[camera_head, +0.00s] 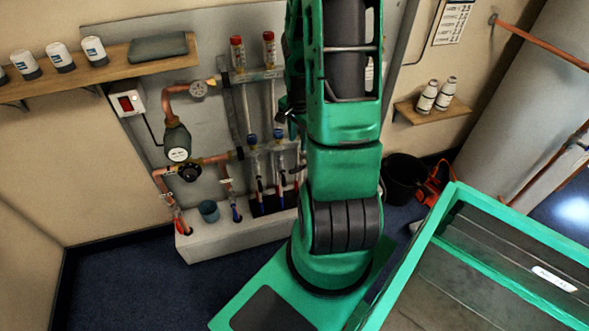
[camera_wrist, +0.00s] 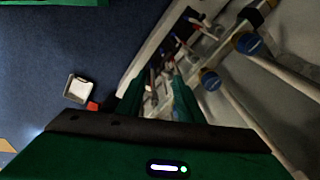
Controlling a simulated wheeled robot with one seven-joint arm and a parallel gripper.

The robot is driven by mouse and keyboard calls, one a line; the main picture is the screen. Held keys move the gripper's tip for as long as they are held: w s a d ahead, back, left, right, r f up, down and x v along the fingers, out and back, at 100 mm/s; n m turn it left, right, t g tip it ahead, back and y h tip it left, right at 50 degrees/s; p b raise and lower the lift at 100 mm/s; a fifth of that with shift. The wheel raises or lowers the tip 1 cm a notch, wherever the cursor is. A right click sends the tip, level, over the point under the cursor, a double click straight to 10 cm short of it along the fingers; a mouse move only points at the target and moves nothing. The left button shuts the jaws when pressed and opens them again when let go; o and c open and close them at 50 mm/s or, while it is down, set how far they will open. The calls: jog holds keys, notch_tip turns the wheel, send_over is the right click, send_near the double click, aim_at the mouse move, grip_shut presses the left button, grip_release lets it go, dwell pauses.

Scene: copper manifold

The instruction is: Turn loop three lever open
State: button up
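The copper manifold stands against a grey board, with an upper bar (camera_head: 252,76) carrying red-capped flow tubes and a lower bar (camera_head: 262,147) carrying blue caps. Several small levers and pipes hang below the lower bar, partly hidden by my arm. I cannot tell which one is loop three's lever. The wrist view shows two blue caps, one nearer (camera_wrist: 209,79) and one farther (camera_wrist: 248,43), with small red and white parts beside them. My gripper (camera_wrist: 157,94) has its green fingers apart, with pale and dark manifold parts visible through the gap; contact is unclear.
A pump (camera_head: 177,142) is left of the manifold. A black bucket (camera_head: 404,180) stands right of my arm. Blue floor (camera_head: 125,285) is clear at left.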

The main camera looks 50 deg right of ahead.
aim_at(295, 170)
jog(key=shift+w+d+f+m+t, duration=0.2)
jog(key=shift+w+d+f+m, duration=0.6)
jog(key=shift+f, duration=2.65)
jog(key=shift+w+d+f+m+t, duration=0.2)
jog(key=shift+w+d+f+m, duration=0.55)
jog(key=shift+f, duration=2.65)
jog(key=shift+w+d+f+m+t, duration=0.2)
jog(key=shift+w+d+f+m, duration=0.55)
jog(key=shift+f, duration=2.7)
jog(key=shift+s+a, duration=0.2)
jog(key=shift+a, duration=0.1)
grip_shut()
